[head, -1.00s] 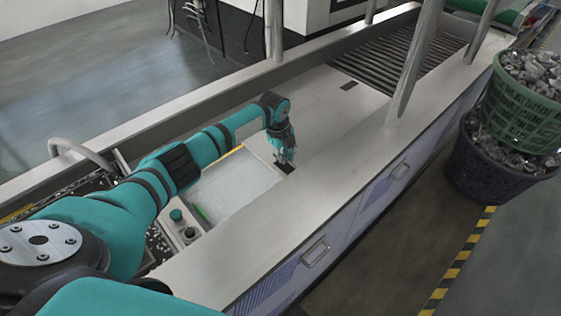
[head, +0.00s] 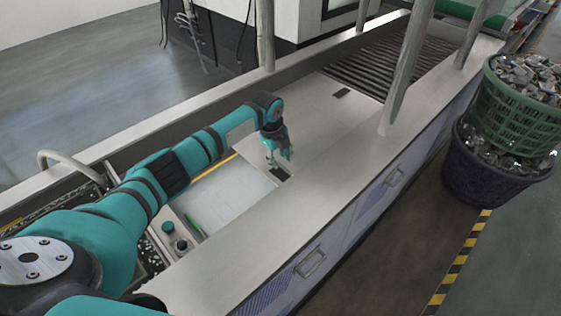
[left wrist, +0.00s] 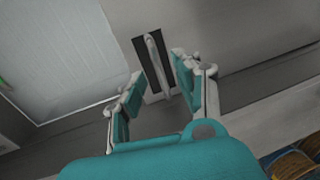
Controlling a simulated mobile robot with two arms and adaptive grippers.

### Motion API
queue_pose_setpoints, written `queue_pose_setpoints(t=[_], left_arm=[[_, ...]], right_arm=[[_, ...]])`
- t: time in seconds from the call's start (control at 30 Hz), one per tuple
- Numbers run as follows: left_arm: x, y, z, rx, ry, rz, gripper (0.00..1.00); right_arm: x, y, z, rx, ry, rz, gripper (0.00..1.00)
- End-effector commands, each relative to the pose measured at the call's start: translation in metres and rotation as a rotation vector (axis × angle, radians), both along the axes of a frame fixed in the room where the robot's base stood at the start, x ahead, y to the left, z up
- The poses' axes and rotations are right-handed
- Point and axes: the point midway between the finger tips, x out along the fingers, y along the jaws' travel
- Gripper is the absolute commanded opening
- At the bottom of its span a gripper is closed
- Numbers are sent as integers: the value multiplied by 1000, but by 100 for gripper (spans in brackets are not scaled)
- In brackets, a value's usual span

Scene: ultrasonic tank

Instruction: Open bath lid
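The bath lid (head: 310,118) is a flat grey panel in the white-rimmed tank. Its handle is a pale bar in a dark recess (head: 279,174) near the lid's edge. In the left wrist view the handle (left wrist: 154,62) runs up and down the picture, with the lid (left wrist: 232,35) around it. My left gripper (head: 276,160) is above the handle. In the left wrist view its fingers (left wrist: 160,78) are apart, one to each side of the handle's lower end, with no visible grip on it. The pale bath opening (head: 228,195) lies beside the lid. My right gripper is not in view.
Slanted posts (head: 407,70) rise from the tank rim. A roller section (head: 385,60) lies beyond the lid. A green button (head: 168,227) is near the opening.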

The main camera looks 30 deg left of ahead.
Motion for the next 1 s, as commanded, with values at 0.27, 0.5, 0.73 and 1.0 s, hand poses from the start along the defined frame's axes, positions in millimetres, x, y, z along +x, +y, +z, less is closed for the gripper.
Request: queue_pose_setpoints(t=[0.27,0.5,0.73,1.0], left_arm=[[-10,4,60,1,-3,-1,33],[-16,6,89,1,1,0,33],[-17,6,93,1,2,0,33],[-17,6,93,2,2,0,33]], right_arm=[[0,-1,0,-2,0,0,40],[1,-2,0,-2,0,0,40],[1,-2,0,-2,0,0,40],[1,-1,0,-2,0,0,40]])
